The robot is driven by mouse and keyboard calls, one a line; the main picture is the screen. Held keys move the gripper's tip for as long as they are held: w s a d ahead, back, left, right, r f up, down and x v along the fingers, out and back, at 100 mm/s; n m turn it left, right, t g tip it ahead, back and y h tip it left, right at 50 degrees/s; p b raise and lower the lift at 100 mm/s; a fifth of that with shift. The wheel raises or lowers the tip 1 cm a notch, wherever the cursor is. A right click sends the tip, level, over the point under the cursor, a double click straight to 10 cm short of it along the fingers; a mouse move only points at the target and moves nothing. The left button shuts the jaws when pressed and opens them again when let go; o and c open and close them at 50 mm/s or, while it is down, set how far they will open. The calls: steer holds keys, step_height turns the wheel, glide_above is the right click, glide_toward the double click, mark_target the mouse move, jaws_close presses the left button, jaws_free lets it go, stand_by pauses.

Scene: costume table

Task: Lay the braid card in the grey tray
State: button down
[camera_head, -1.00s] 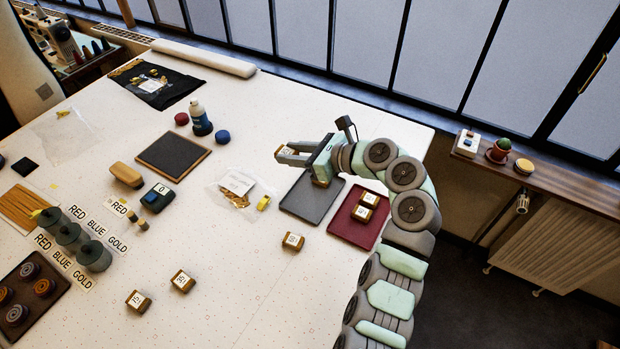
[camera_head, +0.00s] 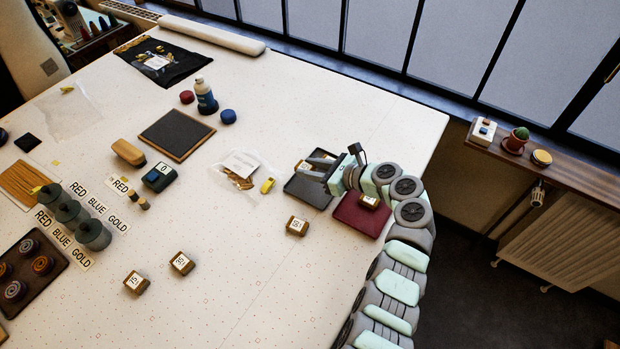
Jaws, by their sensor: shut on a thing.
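The braid card (camera_head: 303,166) is a small brown block-like piece with a white label. My gripper (camera_head: 312,167) is shut on it and partly hides it. The card shows at the fingertips, over the far edge of the grey tray (camera_head: 304,193). I cannot tell whether it touches the tray or hangs above it. The grey tray is flat, dark and low-rimmed; its visible near part is empty, and my gripper covers some of its far right part.
A burgundy tray (camera_head: 350,222) adjoins on the right, with a similar labelled card (camera_head: 368,201) on it. Another card (camera_head: 297,226) lies just in front of the grey tray. A clear bag (camera_head: 238,172) and a yellow piece (camera_head: 267,186) lie to its left.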

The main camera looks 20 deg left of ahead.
step_height(320, 180, down, 4)
steer(key=shift+f+b, duration=0.1)
steer(key=shift+b, duration=0.45)
steer(key=c, duration=1)
jaws_free()
steer(key=shift+r, duration=0.2)
steer(key=p+v, duration=0.2)
steer(key=v, duration=1)
steer(key=shift+f, duration=0.15)
